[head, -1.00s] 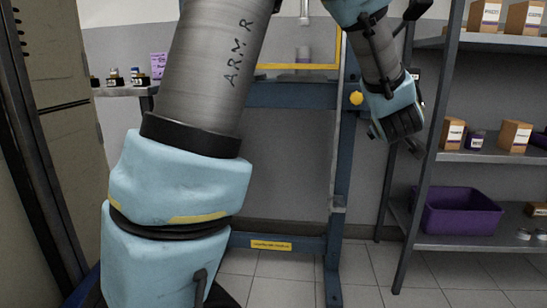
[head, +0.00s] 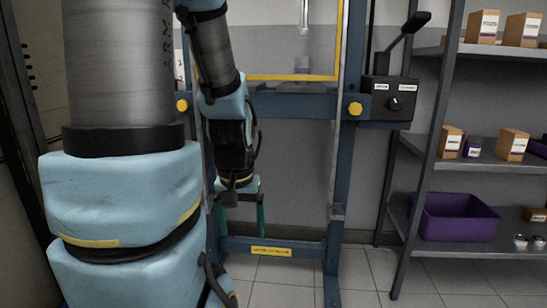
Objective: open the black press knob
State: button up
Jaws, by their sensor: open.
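The black press knob (head: 395,104) is a small round dial on the front of a dark control box (head: 376,112). The box sits at the right post of the blue press frame (head: 345,160). Two pale labels are above the knob, too small to read surely. My gripper (head: 241,226) hangs pointing down in front of the press, left of and lower than the knob. Its two green fingers are apart with nothing between them. It is clear of the knob.
A black-handled lever (head: 408,30) rises above the control box. Yellow knobs (head: 354,108) sit on the frame's crossbeam. The shelf rack (head: 440,110) on the right holds boxes and a purple bin (head: 455,217). Floor is clear between press and rack.

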notch_tip(320, 180, up, 24)
jog(key=p, duration=2.2)
dwell(0.7)
